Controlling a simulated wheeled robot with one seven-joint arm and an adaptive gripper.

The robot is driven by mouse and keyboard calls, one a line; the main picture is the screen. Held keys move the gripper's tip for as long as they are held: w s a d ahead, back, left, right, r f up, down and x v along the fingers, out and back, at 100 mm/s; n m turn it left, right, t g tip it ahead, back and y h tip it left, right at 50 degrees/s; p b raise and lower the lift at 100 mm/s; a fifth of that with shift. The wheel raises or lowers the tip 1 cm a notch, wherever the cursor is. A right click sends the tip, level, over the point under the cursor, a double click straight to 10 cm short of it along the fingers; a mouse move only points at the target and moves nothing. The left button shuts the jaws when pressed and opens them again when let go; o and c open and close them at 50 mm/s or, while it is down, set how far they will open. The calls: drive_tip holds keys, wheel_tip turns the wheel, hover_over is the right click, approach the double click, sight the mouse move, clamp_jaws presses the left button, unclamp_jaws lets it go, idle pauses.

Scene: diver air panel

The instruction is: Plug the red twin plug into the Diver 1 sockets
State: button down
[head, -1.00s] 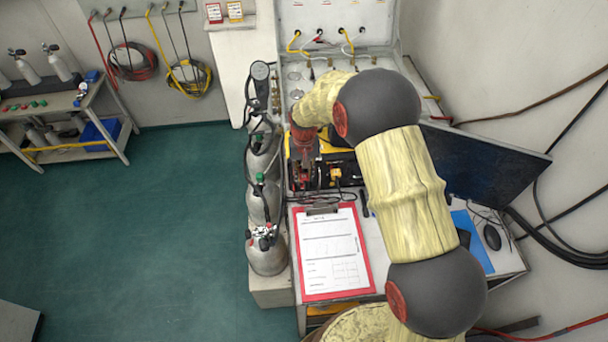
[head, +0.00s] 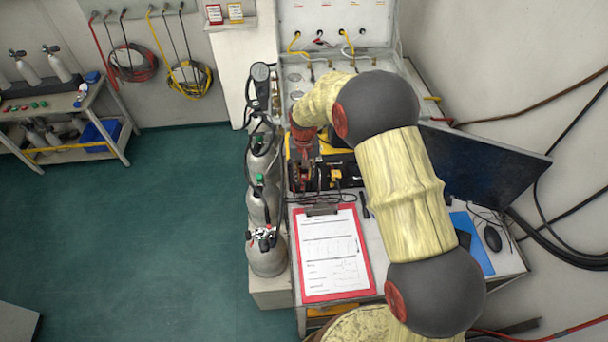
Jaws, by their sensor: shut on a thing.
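My gripper (head: 301,178) points down at the front of the black and yellow unit (head: 345,172) on the bench. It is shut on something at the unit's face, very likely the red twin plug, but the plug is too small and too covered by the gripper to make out. I cannot tell whether the plug touches the sockets. A yellow plug (head: 336,174) with a dark cable sits at the unit's face just right of my gripper. The Diver 1 label and sockets cannot be read from here.
A red clipboard (head: 312,292) lies in front of the unit. Grey cylinders (head: 268,255) with hoses stand close on the left. A dark monitor (head: 484,172) stands to the right, with a mouse (head: 492,238) nearby. A white panel (head: 335,22) with hoses rises behind.

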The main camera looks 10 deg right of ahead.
drive_tip(key=shift+w+r, duration=0.1)
drive_tip(key=shift+w, duration=0.05)
drive_tip(key=c, duration=1.4)
unclamp_jaws()
wheel_tip(320, 180, up, 12)
drive_tip(key=shift+f, duration=0.1)
drive_tip(key=s+d+r+t+b, duration=0.2)
drive_tip(key=s+d+b, duration=0.2)
drive_tip(key=s, duration=0.7)
drive_tip(key=s+d+r+t+b, duration=0.1)
drive_tip(key=s+d+b, duration=0.3)
drive_tip(key=s, duration=0.7)
drive_tip(key=s+d+r+t+b, duration=0.2)
drive_tip(key=s+d+r+b, duration=0.2)
drive_tip(key=s, duration=0.7)
drive_tip(key=shift+s+t+b, duration=0.2)
drive_tip(key=shift+t+b, duration=0.1)
drive_tip(key=shift+b, duration=0.55)
